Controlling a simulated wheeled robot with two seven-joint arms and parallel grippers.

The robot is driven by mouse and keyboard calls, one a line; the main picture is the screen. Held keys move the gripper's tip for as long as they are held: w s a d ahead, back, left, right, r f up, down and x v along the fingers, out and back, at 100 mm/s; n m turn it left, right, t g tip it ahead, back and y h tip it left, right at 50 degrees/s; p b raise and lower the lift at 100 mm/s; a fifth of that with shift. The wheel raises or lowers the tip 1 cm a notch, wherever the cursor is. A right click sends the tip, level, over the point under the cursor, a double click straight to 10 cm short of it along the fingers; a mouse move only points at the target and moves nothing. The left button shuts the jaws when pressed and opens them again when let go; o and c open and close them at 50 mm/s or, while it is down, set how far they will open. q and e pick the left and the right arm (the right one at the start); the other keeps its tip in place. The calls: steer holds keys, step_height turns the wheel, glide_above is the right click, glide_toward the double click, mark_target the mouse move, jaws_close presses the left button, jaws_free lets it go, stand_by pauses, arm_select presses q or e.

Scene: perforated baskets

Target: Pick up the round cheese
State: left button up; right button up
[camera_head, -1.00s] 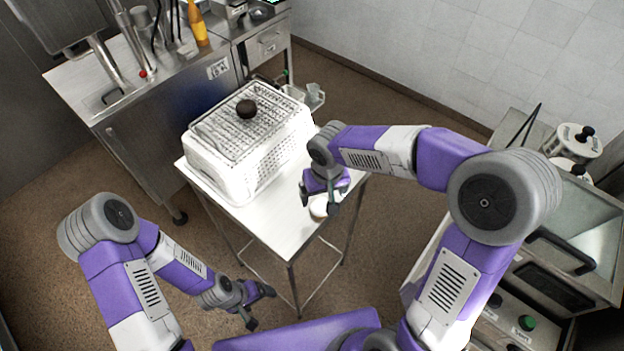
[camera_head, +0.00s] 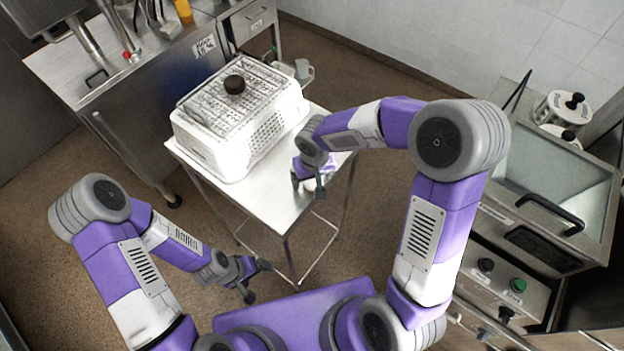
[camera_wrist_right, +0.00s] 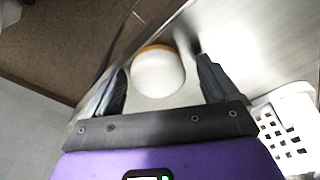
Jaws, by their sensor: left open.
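The round cheese (camera_wrist_right: 158,76) is white with an orange-brown edge and lies on the steel table (camera_head: 262,205). In the right wrist view it sits between the two fingers of my right gripper (camera_wrist_right: 162,64), which are open with gaps at both sides. In the head view my right gripper (camera_head: 308,188) is low over the table's right part and hides most of the cheese. My left gripper (camera_head: 255,281) is open and empty, in front of the table near its front corner.
A white perforated basket (camera_head: 235,132) with a lid and dark knob fills the table's back left; it also shows at the right wrist view's edge (camera_wrist_right: 290,125). A steel counter (camera_head: 75,70) stands behind left. A steel appliance (camera_head: 548,215) stands at right.

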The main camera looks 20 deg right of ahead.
steer(key=shift+r, duration=0.1)
steer(key=c, duration=1.1)
